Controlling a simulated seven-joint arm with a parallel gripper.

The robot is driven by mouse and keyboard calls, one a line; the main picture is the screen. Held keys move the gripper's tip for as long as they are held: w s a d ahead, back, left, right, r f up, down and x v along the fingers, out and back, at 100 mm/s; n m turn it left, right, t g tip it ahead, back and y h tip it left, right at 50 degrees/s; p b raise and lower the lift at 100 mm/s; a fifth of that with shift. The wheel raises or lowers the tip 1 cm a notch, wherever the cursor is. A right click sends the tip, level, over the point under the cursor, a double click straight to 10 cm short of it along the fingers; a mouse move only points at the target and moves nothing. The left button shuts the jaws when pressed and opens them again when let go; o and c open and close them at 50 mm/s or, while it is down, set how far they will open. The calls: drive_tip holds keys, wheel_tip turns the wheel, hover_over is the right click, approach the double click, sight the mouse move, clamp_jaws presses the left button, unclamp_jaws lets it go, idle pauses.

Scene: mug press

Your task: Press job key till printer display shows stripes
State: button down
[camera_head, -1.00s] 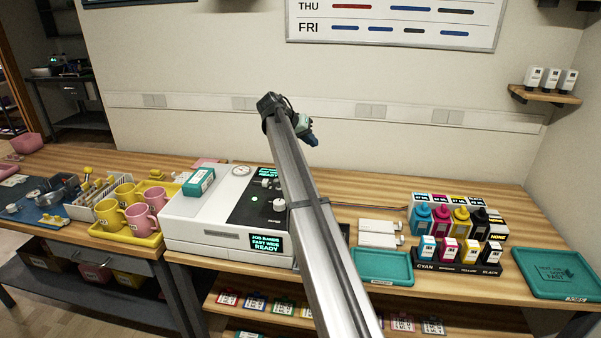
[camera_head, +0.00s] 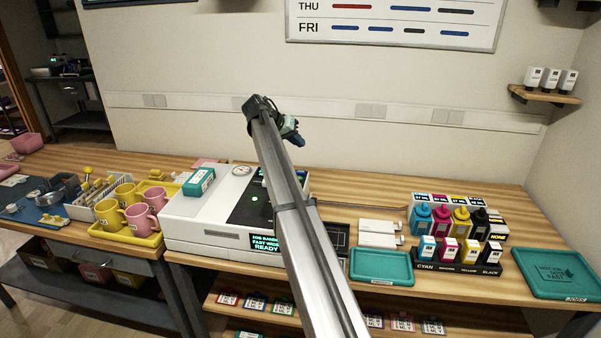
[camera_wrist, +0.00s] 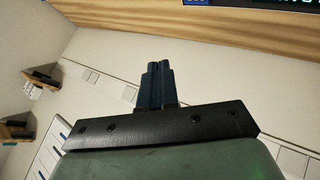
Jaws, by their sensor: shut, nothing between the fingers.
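The white printer (camera_head: 190,222) stands on the wooden bench. Its front display (camera_head: 265,243) shows cyan text reading job bands, fast wide, ready; the arm covers part of its right edge. The printer's dark top panel (camera_head: 247,205) is largely hidden by my arm, and I cannot make out the job key. My gripper (camera_head: 297,138) is raised well above and behind the printer, touching nothing. In the wrist view its dark fingers (camera_wrist: 156,86) are together and empty, with the wall beyond. A strip with cyan lettering shows at that view's top right corner (camera_wrist: 270,2).
A teal box (camera_head: 198,182) and a round dial (camera_head: 242,170) sit on the printer's top. A yellow tray (camera_head: 130,236) with pink and yellow mugs stands at its left. A teal tray (camera_head: 381,266) and ink bottles (camera_head: 460,220) stand at its right.

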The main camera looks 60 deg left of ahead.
sight(298, 172)
drive_tip(key=shift+f, duration=3.9)
drive_tip(key=shift+f, duration=0.1)
drive_tip(key=shift+f, duration=0.3)
drive_tip(key=shift+f, duration=0.5)
drive_tip(key=shift+r, duration=0.9)
drive_tip(key=shift+r, duration=2.55)
